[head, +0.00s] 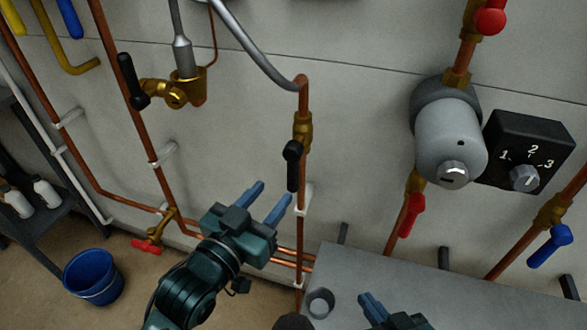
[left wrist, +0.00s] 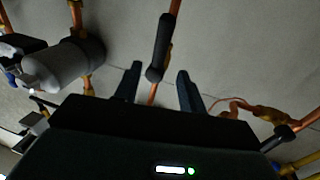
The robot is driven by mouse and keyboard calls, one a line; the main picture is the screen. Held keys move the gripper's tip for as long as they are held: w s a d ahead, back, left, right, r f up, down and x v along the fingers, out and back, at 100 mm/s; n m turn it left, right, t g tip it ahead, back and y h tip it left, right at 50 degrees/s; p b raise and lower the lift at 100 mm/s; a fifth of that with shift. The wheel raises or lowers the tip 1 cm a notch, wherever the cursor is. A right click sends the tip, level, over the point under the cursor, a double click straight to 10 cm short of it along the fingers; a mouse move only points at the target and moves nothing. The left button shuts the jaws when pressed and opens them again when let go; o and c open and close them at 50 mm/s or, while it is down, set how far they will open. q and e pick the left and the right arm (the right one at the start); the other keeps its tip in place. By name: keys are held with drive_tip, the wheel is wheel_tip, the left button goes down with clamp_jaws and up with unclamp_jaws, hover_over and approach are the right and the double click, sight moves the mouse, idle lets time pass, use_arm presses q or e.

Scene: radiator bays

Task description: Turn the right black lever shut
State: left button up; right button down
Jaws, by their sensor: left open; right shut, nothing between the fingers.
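The right black lever (head: 292,172) sits on a brass valve (head: 302,132) on the upright copper pipe, its handle pointing down along the pipe. My left gripper (head: 274,191) is open and empty just below and left of it, fingers pointing up toward it. In the left wrist view the lever (left wrist: 164,42) shows between and beyond the two open fingers (left wrist: 159,70); I see no contact. The left black lever (head: 132,80) is on another brass valve at the upper left. My right gripper (head: 366,298) is shut and empty at the bottom, partly cut off.
A grey cylinder (head: 448,140) and a black dial box (head: 527,150) are on the wall at right. Red (head: 411,214) and blue (head: 550,246) levers hang below them. A grey surface (head: 440,285) lies at lower right. A blue bucket (head: 93,276) stands on the floor.

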sight(290, 173)
use_arm(q)
drive_tip(key=x, duration=0.9)
drive_tip(key=shift+s, duration=0.1)
drive_tip(key=shift+c, duration=0.5)
drive_tip(key=shift+f, duration=0.1)
clamp_jaws()
